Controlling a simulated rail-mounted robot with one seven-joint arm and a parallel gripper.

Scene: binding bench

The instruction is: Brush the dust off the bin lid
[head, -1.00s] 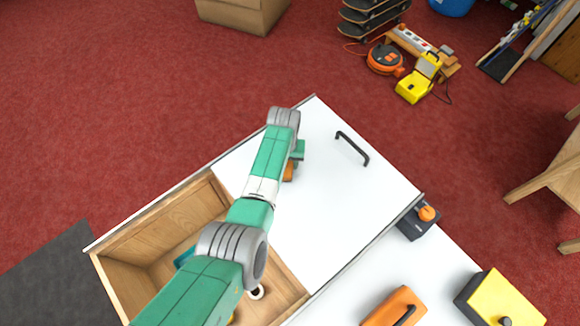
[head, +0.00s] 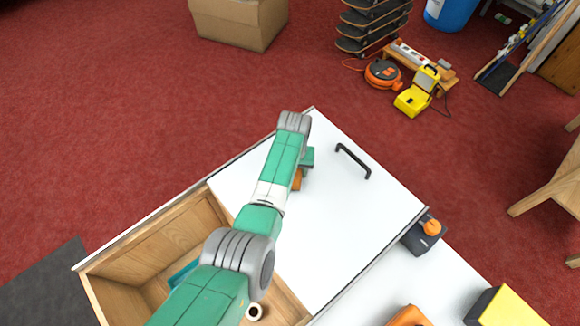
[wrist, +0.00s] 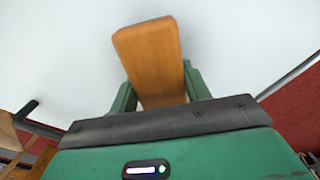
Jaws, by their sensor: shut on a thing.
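The bin lid (head: 345,235) is a white panel with a black bar handle (head: 354,161). It covers the right part of the wooden bin (head: 165,235), whose left part is uncovered. My gripper (head: 306,160) is low over the lid, left of the handle. It is shut on a brush, whose orange-brown wooden body (wrist: 148,48) sticks out between the fingers in the wrist view. In the head view only a little of it shows beside my arm. Its bristles are hidden, so I cannot tell whether they touch the lid. I can make out no dust on the white surface.
A dark device with an orange knob (head: 424,236) stands against the lid's right side. Orange and yellow things sit at the lower right. Red carpet surrounds the bench.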

